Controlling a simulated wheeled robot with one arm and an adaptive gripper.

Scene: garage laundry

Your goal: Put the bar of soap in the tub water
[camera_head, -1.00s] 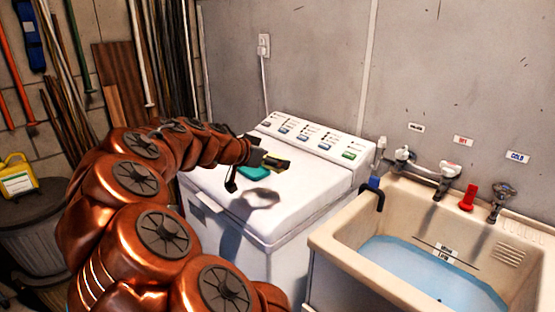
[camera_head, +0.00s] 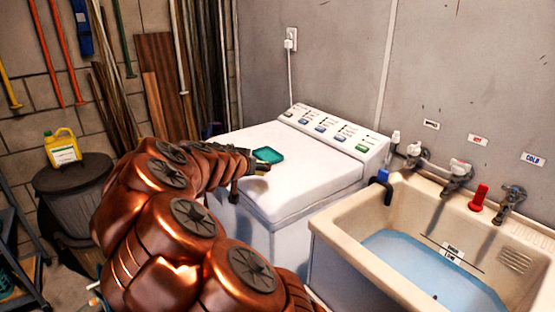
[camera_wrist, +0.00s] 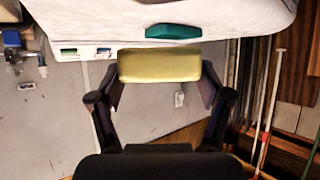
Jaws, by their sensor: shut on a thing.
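The bar of soap (camera_wrist: 160,66) is a pale yellow block held between the two fingers of my gripper (camera_wrist: 160,88) in the wrist view. In the head view my gripper (camera_head: 250,172) is by the left part of the washing machine top, and only a small yellowish end of the soap (camera_head: 262,167) shows. The utility tub (camera_head: 345,243) is at the right, beige, with blue water (camera_head: 415,262) in it. My gripper is well to the left of the tub.
A teal soap dish (camera_head: 268,155) lies on the white washing machine (camera_head: 300,165), just behind my gripper; it also shows in the wrist view (camera_wrist: 174,31). Taps and a red bottle-like object (camera_head: 479,197) stand along the tub's back edge. A bin with a yellow jug (camera_head: 62,147) is at left.

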